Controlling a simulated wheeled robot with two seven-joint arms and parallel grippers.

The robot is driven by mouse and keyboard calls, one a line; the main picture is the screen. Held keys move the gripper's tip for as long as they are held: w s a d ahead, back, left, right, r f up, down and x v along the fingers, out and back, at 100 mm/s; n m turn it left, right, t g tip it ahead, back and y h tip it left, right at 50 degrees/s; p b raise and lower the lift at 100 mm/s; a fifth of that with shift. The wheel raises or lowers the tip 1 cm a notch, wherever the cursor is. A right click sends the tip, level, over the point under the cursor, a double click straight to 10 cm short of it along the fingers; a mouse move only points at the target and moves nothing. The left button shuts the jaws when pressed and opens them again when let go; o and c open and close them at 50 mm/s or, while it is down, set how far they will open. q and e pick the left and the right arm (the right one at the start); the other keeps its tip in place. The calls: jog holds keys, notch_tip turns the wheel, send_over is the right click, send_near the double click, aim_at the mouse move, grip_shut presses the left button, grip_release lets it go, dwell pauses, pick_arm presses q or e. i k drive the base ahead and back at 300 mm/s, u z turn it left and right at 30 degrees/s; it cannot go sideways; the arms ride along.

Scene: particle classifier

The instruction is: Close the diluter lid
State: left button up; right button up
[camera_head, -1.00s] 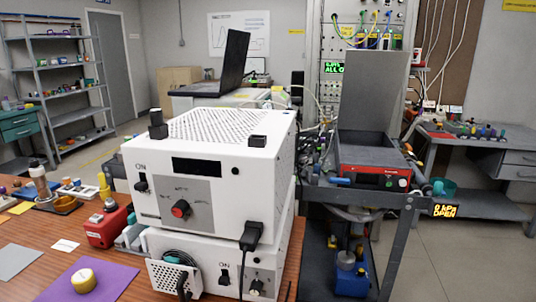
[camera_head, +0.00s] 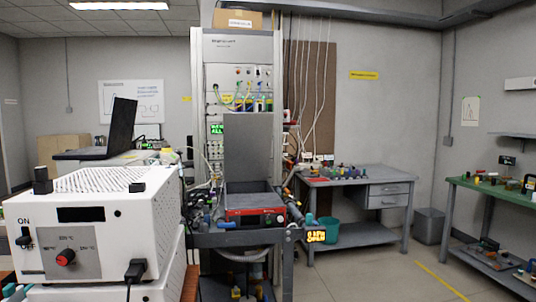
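The diluter appears to be the grey box with a red front panel (camera_head: 256,217) on a grey stand, right of the white instrument. Its grey lid (camera_head: 248,146) stands upright at the back, so the box is open at the top. An orange lit sign (camera_head: 316,236) at the stand's right corner seems to read OPEN. Neither of my grippers is in the head view.
A white instrument (camera_head: 110,222) with a red knob fills the left foreground. A tall rack (camera_head: 225,50) stands behind the diluter. A grey workbench (camera_head: 365,190) and a bin (camera_head: 429,226) are to the right. Floor at the front right is clear.

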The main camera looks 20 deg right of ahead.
aim_at(247, 136)
jog(key=z, duration=1.65)
jog(key=i, duration=6.8)
jog(key=u, duration=4.25)
jog(key=i, duration=1.7)
jog(key=u, duration=0.05)
